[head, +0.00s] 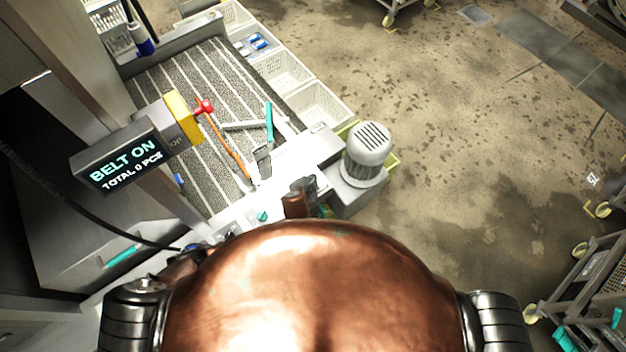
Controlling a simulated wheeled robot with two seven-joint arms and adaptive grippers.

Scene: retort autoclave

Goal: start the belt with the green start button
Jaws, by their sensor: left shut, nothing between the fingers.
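The display (122,163) at the left reads "BELT ON" and "TOTAL 0 PCS". A yellow box (183,118) with a red mushroom button (204,107) sits at its right end. The striped belt (190,80) runs away behind it. My left gripper (307,187) shows small and dark just beyond my copper body, beside the motor; it is shut and empty. I cannot make out the green start button; a small teal knob (262,216) shows on the pale surface left of the gripper. My right gripper is out of view.
A grey finned motor (367,150) stands right of the belt end. White crates (320,104) line the belt's right side. Carts stand at the lower right; the floor between is open.

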